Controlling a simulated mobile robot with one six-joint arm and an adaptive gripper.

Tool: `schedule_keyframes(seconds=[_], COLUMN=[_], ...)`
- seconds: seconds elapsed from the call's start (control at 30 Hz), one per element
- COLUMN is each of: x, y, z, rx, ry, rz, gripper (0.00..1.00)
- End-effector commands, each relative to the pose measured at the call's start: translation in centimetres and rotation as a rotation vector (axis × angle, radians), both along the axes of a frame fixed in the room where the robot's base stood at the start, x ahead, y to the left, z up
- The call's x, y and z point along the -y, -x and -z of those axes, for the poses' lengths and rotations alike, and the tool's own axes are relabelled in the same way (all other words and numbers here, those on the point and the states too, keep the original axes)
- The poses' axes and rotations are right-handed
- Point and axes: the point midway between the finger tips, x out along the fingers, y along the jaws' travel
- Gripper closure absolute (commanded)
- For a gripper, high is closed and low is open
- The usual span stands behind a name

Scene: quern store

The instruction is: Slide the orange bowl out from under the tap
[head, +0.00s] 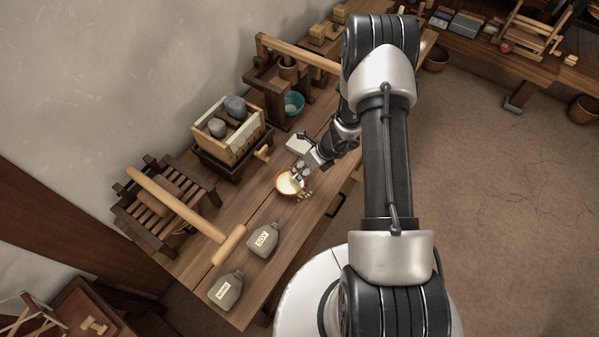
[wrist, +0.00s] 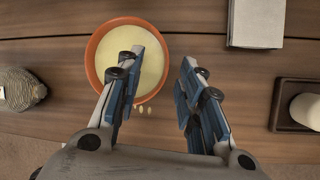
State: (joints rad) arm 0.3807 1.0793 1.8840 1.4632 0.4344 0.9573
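The orange bowl (head: 279,190) stands on the bench, filled with a pale cream liquid. In the wrist view the bowl (wrist: 91,62) is at the upper left. A wooden tap (head: 263,152) sticks out from the base of the press box, up and left of the bowl in the head view; the two look apart there. My gripper (wrist: 165,68) is open. Its left finger overlaps the bowl's right part and its right finger is outside the bowl, so the right rim lies between them. I cannot tell whether either finger touches the bowl.
Several pale beans (wrist: 140,108) lie beside the bowl. A pale block (wrist: 257,22) lies at the upper right, and a dark tray (wrist: 283,126) holds a white cylinder. A soy bottle (head: 265,239) stands nearer the front.

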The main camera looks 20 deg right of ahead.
Motion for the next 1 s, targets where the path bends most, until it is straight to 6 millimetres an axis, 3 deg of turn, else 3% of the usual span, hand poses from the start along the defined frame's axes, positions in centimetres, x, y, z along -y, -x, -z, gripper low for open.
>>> schedule_keyframes(seconds=[0.2, 0.4, 0.6, 1.0], x=[1.8, 2.8, 3.2, 3.2], y=[1.1, 2.1, 2.4, 2.4], z=[-4.5, -7.3, -8.3, -8.3], rx=[0.004, 0.002, 0.001, 0.000], ry=[0.001, 0.001, -0.001, 0.000], rz=[0.002, 0.001, 0.001, 0.001], gripper=[0.65, 0.65, 0.65, 0.65])
